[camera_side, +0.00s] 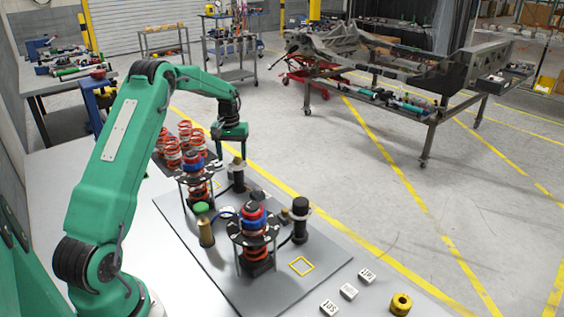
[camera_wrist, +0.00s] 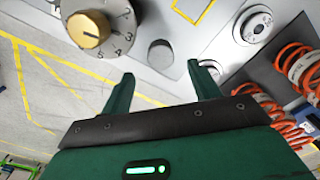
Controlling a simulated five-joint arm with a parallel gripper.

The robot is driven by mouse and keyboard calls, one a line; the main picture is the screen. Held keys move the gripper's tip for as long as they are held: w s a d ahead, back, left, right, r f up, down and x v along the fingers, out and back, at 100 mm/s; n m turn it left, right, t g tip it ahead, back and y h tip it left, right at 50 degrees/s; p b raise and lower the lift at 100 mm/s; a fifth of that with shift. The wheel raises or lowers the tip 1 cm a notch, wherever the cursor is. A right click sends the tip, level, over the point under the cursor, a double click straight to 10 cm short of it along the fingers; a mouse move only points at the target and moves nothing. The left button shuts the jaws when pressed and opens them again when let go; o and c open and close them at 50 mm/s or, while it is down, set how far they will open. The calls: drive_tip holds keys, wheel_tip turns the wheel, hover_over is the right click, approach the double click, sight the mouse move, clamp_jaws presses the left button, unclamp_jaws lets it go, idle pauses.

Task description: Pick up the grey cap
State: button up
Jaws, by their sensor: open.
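The grey cap (camera_wrist: 161,53) is a small dark grey round piece on the light grey plate in the wrist view, near its top middle. My gripper (camera_wrist: 161,72) is open, its two green fingers spread to the lower left and right of the cap. Nothing is between the fingertips. The cap appears just past the tips, and I cannot tell the exact gap. In the side view my gripper (camera_side: 233,152) points down at the far end of the plate; I cannot make out the cap clearly there.
A gold-topped dial (camera_wrist: 88,28) stands left of the cap and a silver round fitting (camera_wrist: 257,27) to its right. Orange springs (camera_wrist: 297,68) lie close to the right finger. In the side view, spring assemblies (camera_side: 254,235) stand on the plate (camera_side: 322,272).

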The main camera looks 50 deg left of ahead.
drive_tip(key=shift+s+f, duration=0.1)
drive_tip(key=shift+f, duration=2.25)
drive_tip(key=shift+c, duration=0.3)
drive_tip(key=c, duration=1)
